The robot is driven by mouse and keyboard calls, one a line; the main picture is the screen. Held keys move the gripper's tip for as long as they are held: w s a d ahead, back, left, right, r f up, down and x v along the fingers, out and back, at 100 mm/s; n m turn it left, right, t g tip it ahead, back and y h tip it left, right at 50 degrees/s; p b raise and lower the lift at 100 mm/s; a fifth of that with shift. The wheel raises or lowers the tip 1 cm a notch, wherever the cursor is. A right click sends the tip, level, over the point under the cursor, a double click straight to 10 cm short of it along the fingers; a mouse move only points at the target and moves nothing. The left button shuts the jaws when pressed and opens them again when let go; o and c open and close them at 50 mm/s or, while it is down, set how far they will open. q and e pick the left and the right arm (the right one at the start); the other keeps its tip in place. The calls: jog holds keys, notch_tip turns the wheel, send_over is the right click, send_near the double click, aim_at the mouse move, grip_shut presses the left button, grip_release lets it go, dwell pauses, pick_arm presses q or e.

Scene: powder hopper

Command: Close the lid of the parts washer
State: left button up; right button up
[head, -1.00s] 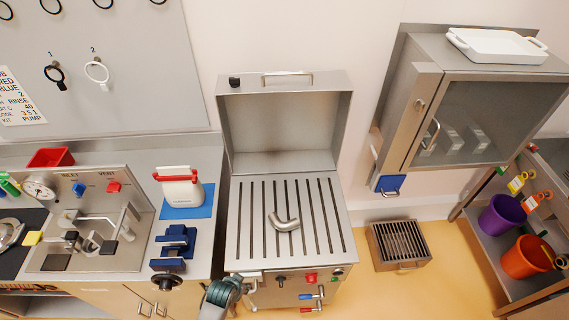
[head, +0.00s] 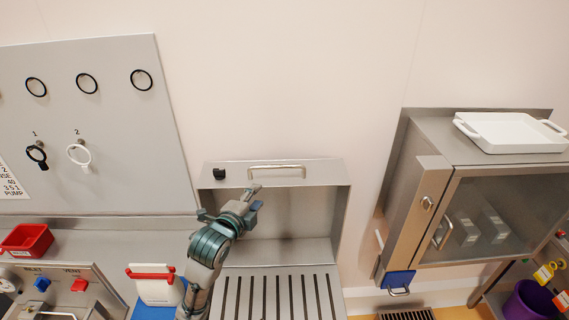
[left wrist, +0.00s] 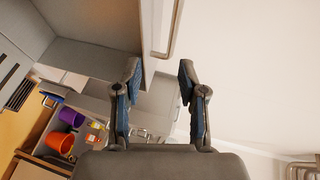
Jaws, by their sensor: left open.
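The parts washer's lid (head: 325,200) stands raised and upright at the back of the washer, its hollow inside facing me in the head view. Its metal handle (head: 277,172) runs along the top edge, with a black knob (head: 219,173) to the left. The slatted washer deck (head: 280,298) lies below. My left gripper (head: 256,198) is open, in front of the lid's upper part, just below the handle's left end. In the left wrist view the open fingers (left wrist: 158,80) point toward the lid's edge and the handle (left wrist: 172,35). I cannot tell any contact. My right gripper is not in view.
A steel cabinet (head: 432,190) with a glass door and a white tray (head: 510,132) on top is mounted to the right. A white container (head: 157,290) with a red handle and a red bin (head: 27,239) stand left. The wall above the lid is bare.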

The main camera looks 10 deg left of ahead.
pick_arm(q)
jog(key=r, duration=0.2)
jog(key=p, duration=0.2)
send_near(275, 168)
jog(key=w, duration=0.1)
jog(key=x, duration=0.3)
jog(key=p+x, duration=0.1)
jog(key=x, duration=0.4)
jog(key=shift+w+d+f+p, duration=0.15)
jog(key=shift+w+d+p, duration=0.15)
jog(key=shift+d, duration=0.15)
jog(key=shift+w+d+f+t, duration=0.1)
jog(key=shift+w+d+t, duration=0.25)
jog(key=shift+w, duration=0.15)
jog(key=shift+w+a+f, duration=0.1)
jog(key=shift+a, duration=0.75)
jog(key=shift+c, duration=0.9)
jog(key=c, duration=0.4)
jog(key=shift+a+f, duration=0.1)
grip_shut()
jog(key=shift+d, duration=0.3)
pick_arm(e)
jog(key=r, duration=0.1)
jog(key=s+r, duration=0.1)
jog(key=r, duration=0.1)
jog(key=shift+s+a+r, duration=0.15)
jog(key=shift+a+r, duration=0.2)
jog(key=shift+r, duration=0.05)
